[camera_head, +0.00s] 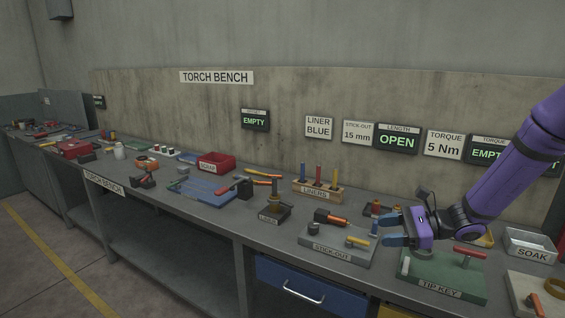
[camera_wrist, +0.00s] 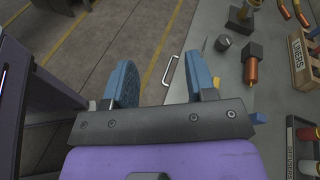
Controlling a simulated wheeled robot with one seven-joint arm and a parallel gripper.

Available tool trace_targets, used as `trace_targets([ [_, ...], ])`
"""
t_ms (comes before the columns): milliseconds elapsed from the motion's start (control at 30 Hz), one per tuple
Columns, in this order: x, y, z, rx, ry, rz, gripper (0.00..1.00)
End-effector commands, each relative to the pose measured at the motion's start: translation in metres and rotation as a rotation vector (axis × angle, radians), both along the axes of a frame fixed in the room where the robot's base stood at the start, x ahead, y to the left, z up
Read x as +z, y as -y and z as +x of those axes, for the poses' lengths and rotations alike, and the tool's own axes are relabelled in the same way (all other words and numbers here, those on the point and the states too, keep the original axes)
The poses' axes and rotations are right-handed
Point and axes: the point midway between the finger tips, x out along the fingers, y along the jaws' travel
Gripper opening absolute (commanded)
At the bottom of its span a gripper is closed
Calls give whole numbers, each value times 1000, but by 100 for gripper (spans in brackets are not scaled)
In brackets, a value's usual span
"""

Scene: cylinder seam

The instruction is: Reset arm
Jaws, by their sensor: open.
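My gripper (camera_head: 386,230) is at the right of the head view, on my purple arm, above the bench (camera_head: 222,214) between the grey STICK-OUT block and the green TIP KEY block. Its two blue fingers are apart with nothing between them. In the wrist view, my gripper (camera_wrist: 163,80) shows both blue fingers spread wide. The floor and the front edge of the bench lie beyond them.
The STICK-OUT block (camera_head: 338,256) and TIP KEY block (camera_head: 440,283) stand close to the gripper. The LINERS rack (camera_head: 318,194) is behind them to the left. A SOAK tray (camera_head: 530,245) is at the right. The blue drawer (camera_head: 290,285) is below the bench top.

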Motion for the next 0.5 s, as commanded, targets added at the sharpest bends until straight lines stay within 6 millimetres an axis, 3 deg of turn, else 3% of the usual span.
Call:
trace_targets([
  [200,38,-19,-40,199,130,-226,51],
  [500,82,-29,-98,444,313,-525,51],
])
